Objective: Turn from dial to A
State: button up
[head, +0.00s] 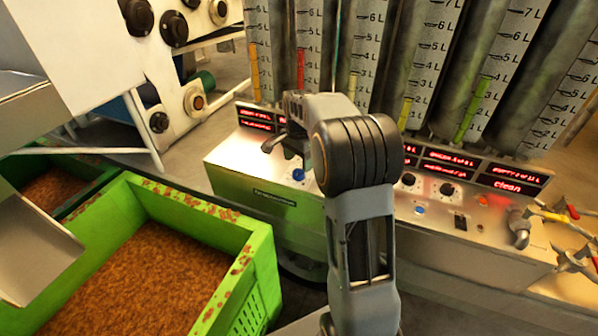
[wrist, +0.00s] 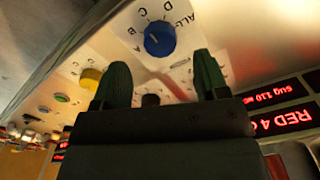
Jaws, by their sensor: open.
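In the wrist view a round blue dial (wrist: 160,38) is ringed by the letters A, B, C, D and ALL. I cannot tell surely which letter its mark faces. A yellow dial (wrist: 90,78) lies to its left. Which one is the from dial I cannot read. My gripper (wrist: 161,60) is open and empty, its two dark green fingers spread just short of the blue dial, which appears between and beyond the tips. In the head view my gripper (head: 284,142) hangs over the left part of the panel, beside a blue dial (head: 298,175); the yellow dial is not visible there.
The metal control panel (head: 350,222) carries red displays (head: 518,187), black knobs (head: 447,189) and buttons. Tall graduated tubes (head: 430,55) stand behind it. A green crate (head: 262,262) of brown pulp is at the left front; valves (head: 520,228) stick out at the right.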

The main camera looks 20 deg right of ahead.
aim_at(299, 172)
jog(key=shift+f, duration=2.3)
jog(key=c, duration=0.9)
